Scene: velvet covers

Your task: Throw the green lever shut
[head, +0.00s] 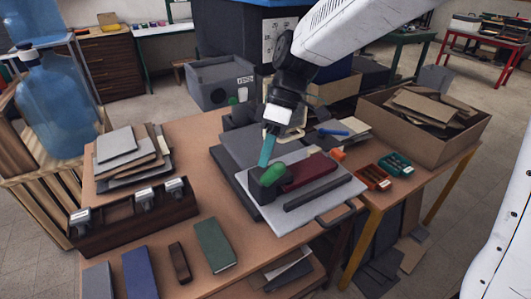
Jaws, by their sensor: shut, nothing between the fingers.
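The green lever (271,174) shows as a rounded green grip at the left of a grey press-like device (325,205) on the table. A dark block sits under the grip, and a maroon cover (309,172) lies beside it to the right. My gripper (265,162) comes down from above with its teal fingers shut and empty. The fingertips are right at the far-left side of the green grip. I cannot tell whether they touch it. The lever's pivot is hidden.
The wooden table (205,155) holds a stack of boards (125,158), a dark rack (135,220) and several covers at the front left. A cardboard box (440,140) and small red (373,178) and teal (394,164) trays stand right. A metal handle juts from the device's front right.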

